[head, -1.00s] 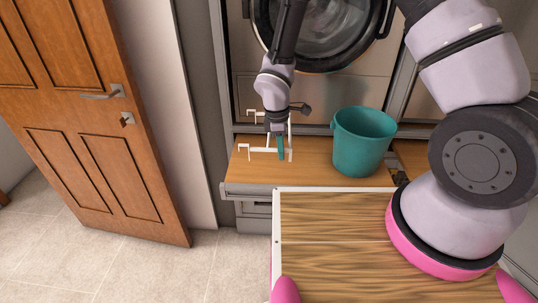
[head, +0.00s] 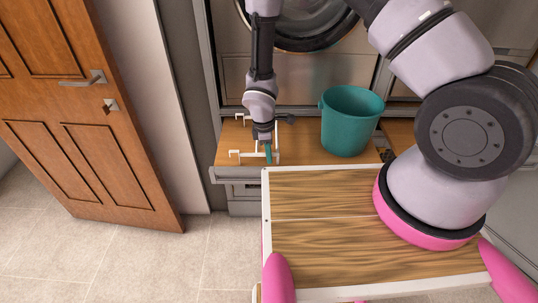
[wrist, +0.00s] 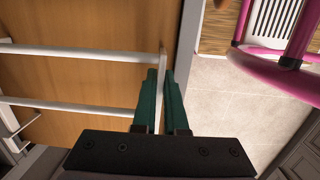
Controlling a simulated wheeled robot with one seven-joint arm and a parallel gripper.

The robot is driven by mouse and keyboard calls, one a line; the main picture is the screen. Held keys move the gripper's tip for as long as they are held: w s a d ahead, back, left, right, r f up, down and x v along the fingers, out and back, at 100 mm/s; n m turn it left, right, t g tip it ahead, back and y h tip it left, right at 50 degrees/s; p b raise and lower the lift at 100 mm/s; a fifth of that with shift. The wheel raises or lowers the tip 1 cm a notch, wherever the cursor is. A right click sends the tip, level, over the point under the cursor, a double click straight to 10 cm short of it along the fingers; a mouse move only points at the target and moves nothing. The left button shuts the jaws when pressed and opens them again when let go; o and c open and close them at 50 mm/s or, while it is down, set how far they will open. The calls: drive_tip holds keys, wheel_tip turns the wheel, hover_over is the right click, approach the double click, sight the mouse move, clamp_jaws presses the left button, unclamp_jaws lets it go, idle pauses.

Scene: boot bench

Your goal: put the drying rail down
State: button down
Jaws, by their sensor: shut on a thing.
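The drying rail (head: 248,154) is a white frame of thin bars with small hooked ends on its left side. It is at the wooden pull-out shelf (head: 226,150), low over its left part; I cannot tell whether it touches the wood. My gripper (head: 268,153) points down with teal fingers shut on the rail's right end bar. In the wrist view, the fingers (wrist: 160,88) pinch this end bar, and two long white bars of the rail (wrist: 80,53) run left over the wood. Part of the end bar is hidden between the fingers.
A teal bucket (head: 350,125) stands on the shelf to the right of the rail, a short gap away. Behind the shelf is a front-loading machine (head: 300,85). A wooden door (head: 85,125) stands at the left, with pale tiled floor (head: 180,255) in front.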

drive_tip(key=shift+f, duration=0.15)
drive_tip(key=c, duration=1)
unclamp_jaws()
drive_tip(key=shift+o, duration=0.2)
wheel_tip(320, 180, up, 12)
drive_tip(key=a+r, duration=0.1)
drive_tip(key=w+d+r+m+t, duration=0.1)
drive_tip(key=d+r+m, duration=0.35)
drive_tip(key=r, duration=0.35)
drive_tip(key=w+d+r+m+t+y, duration=0.1)
drive_tip(key=d+r+m, duration=0.3)
drive_tip(key=r, duration=0.5)
drive_tip(key=w+d+r+m+t, duration=0.1)
drive_tip(key=d+r+m, duration=0.1)
drive_tip(key=d+r, duration=0.45)
drive_tip(key=s+d+r+m+t, duration=0.1)
drive_tip(key=s+d+r+m, duration=0.1)
drive_tip(key=s+r, duration=0.3)
drive_tip(key=s+d+r+m+t+y, duration=0.1)
drive_tip(key=s+d+r+m, duration=0.2)
drive_tip(key=s+r+m, duration=0.2)
drive_tip(key=s+d+r+m+t+y, duration=0.1)
drive_tip(key=s+d+r+m+t, duration=0.1)
drive_tip(key=r, duration=0.5)
drive_tip(key=s+d+m, duration=0.1)
drive_tip(key=s+m, duration=0.1)
drive_tip(key=s, duration=0.1)
drive_tip(key=shift+d+r, duration=0.15)
drive_tip(key=shift+r, duration=0.15)
